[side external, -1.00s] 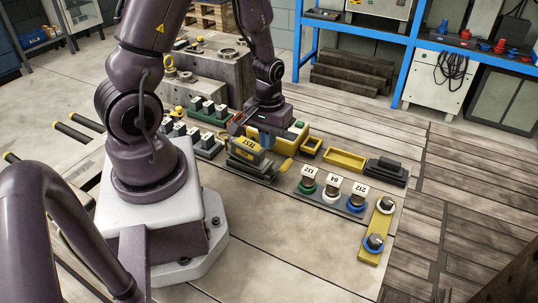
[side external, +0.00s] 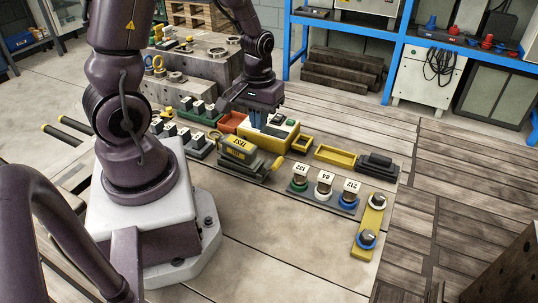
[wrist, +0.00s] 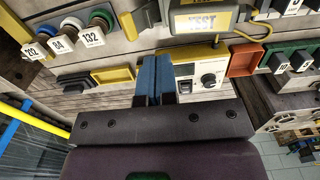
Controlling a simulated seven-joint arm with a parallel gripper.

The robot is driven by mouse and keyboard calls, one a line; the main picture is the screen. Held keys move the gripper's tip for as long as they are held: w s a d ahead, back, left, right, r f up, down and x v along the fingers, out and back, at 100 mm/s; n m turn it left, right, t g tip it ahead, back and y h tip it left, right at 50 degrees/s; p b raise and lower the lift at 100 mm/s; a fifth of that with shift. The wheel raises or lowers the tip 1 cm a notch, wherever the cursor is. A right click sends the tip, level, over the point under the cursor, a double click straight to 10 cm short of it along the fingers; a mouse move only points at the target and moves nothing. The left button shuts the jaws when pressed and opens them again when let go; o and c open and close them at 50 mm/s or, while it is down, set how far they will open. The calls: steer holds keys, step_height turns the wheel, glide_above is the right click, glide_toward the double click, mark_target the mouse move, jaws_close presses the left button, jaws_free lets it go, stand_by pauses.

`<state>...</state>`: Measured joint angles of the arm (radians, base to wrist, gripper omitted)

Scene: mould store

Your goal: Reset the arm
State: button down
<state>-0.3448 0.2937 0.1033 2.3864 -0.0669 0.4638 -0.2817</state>
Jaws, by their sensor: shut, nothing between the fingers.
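My gripper (side external: 257,117) points down above the yellow and white control box (side external: 278,143) in the side view. Its two blue fingers (wrist: 156,80) are together in the wrist view, with nothing between them. The control box also shows in the wrist view (wrist: 205,68), with a dial and a small screen, just beyond and right of the fingers. The fingers hide part of its left end. The grey block marked TEST (side external: 238,155), with a yellow handle, sits in front of the box in the side view; I cannot tell from the wrist view whether the fingers touch anything.
An orange tray (side external: 232,122) and rows of black tagged pieces (side external: 194,110) lie left of the box. A yellow tray (side external: 335,157), a black block (side external: 376,165) and tagged knobs (side external: 324,188) lie right. A stepped concrete block (side external: 197,65) stands behind.

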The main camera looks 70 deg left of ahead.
steer(key=s+d+r+m+t, duration=0.2)
steer(key=d+r+m, duration=0.2)
steer(key=r, duration=0.6)
steer(key=s+d+r+m+t, duration=0.3)
steer(key=d+r+m, duration=0.2)
steer(key=r, duration=0.6)
steer(key=d, duration=0.2)
steer(key=shift+d+t, duration=0.3)
